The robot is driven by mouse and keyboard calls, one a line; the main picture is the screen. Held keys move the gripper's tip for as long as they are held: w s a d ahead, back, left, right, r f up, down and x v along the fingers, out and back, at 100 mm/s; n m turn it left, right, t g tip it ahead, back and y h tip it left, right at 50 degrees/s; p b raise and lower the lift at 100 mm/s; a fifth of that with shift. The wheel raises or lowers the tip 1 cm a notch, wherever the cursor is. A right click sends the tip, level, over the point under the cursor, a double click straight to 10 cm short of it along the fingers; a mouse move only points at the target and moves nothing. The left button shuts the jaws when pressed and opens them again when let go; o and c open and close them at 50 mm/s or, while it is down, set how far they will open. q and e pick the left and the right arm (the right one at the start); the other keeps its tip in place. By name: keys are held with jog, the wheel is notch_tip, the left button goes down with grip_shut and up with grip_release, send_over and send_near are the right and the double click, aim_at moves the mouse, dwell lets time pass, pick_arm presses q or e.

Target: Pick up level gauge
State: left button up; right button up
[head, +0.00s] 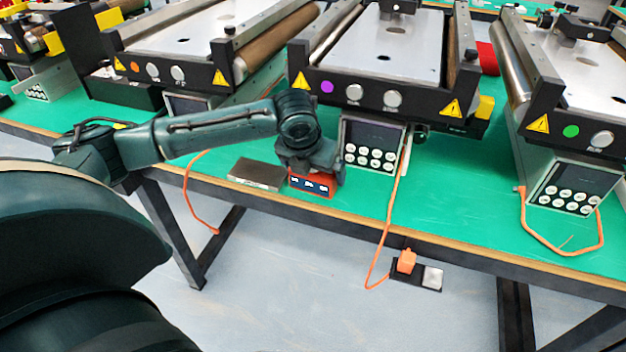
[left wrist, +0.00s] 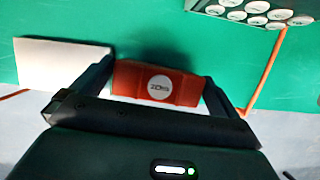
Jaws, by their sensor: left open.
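The level gauge, a small red-orange box (head: 311,187) with dark displays on its front, lies on the green table near its front edge. My left gripper (head: 318,172) is directly above it and hides part of its top. In the left wrist view the red gauge (left wrist: 135,78) with a round white label shows between the two open fingers of the left gripper (left wrist: 158,72). One finger is on each side of it; whether they touch it I cannot tell. My right gripper is not in view.
A flat grey block (head: 257,174) lies close to the left of the gauge; it is pale in the left wrist view (left wrist: 55,62). A control box with buttons (head: 371,145) stands to the right, with an orange cable (head: 394,200) beside it. Mini conveyors (head: 385,60) stand behind.

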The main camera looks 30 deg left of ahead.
pick_arm(q)
jog(key=shift+w+f, duration=0.2)
jog(key=shift+f, duration=0.3)
jog(key=shift+c, duration=0.3)
jog(key=shift+r, duration=0.1)
jog(key=c, duration=0.8)
